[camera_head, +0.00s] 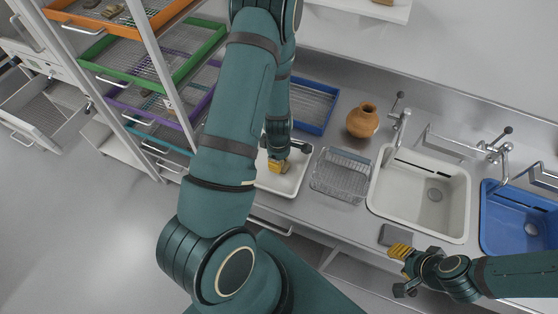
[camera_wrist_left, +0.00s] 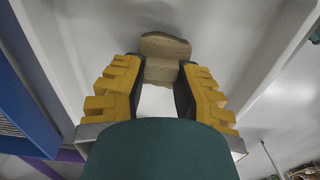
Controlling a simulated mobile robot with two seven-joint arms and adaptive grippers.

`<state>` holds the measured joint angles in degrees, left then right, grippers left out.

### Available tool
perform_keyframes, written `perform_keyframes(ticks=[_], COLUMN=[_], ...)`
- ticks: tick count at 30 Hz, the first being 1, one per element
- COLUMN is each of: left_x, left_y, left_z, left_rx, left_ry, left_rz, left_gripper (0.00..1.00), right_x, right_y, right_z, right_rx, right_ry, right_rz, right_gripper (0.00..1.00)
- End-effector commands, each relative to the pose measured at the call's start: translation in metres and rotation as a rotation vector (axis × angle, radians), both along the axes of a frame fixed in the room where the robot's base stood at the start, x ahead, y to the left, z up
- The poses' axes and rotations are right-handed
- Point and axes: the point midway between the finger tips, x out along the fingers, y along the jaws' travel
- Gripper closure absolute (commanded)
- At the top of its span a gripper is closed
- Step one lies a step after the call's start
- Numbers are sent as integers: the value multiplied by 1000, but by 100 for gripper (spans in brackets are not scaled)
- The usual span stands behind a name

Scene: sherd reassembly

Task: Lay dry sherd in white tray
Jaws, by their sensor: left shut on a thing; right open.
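The sherd (camera_wrist_left: 165,46) is a flat, grey-tan piece held between the yellow fingers of my left gripper (camera_wrist_left: 160,82) in the left wrist view. The white tray (camera_wrist_left: 240,40) spreads behind it; I cannot tell whether the sherd touches its floor. In the head view the white tray (camera_head: 292,186) is on the counter, partly covered by my left arm. My left gripper (camera_head: 278,166) is down inside it, and the sherd is hidden there. My right gripper (camera_head: 401,271) is open and empty by the counter's front edge.
A wire basket (camera_head: 342,174) stands right of the tray, with a clay pot (camera_head: 363,121) behind it. A blue-rimmed mesh tray (camera_head: 313,106) lies behind the white tray. A white sink (camera_head: 424,190), a blue sink (camera_head: 515,222) and a grey block (camera_head: 395,235) are farther right.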

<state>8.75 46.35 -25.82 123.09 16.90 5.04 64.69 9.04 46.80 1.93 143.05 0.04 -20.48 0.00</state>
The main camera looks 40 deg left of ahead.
Motion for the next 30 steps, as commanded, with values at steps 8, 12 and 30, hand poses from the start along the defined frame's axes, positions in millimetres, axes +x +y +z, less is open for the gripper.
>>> perform_keyframes(ticks=[8, 12, 30], left_x=[0, 0, 1], left_y=[0, 0, 1], left_z=[-3, -3, 85], left_rx=[0, 0, 1], left_ry=[1, 1, -4], left_rz=[0, 0, -3], left_gripper=[46, 46, 46], right_x=[0, 0, 0], right_y=[0, 0, 0], right_z=[-2, -2, 12], right_rx=[0, 0, 1], right_ry=[0, 0, 0], right_rz=[-1, -1, 2], right_gripper=[60, 60, 60])
